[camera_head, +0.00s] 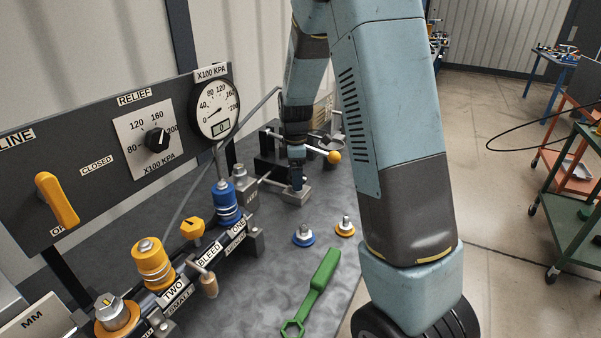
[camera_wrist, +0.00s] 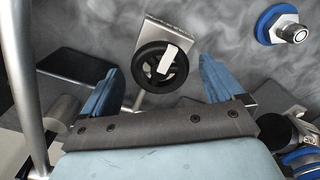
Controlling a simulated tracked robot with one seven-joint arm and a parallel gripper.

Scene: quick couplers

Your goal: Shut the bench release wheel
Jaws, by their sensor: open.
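The release wheel (camera_wrist: 147,76) is a small black handwheel with a pale bar across it. It sits on a grey metal block (camera_wrist: 180,35) on the bench. In the wrist view my gripper (camera_wrist: 159,68) is open, with one blue finger on the left and one on the right of the wheel, apart from it. In the head view my gripper (camera_head: 297,183) points down over the metal block (camera_head: 291,196). The wheel itself is hidden there behind my fingers. I cannot tell from these views how far the wheel is turned.
A lever with a yellow ball (camera_head: 334,157) stands just behind my gripper. A blue-ringed coupler (camera_head: 303,236), a yellow-ringed coupler (camera_head: 345,228) and a green wrench (camera_head: 314,288) lie on the bench in front. The valve manifold (camera_head: 204,260) is to the left, below a gauge (camera_head: 217,108).

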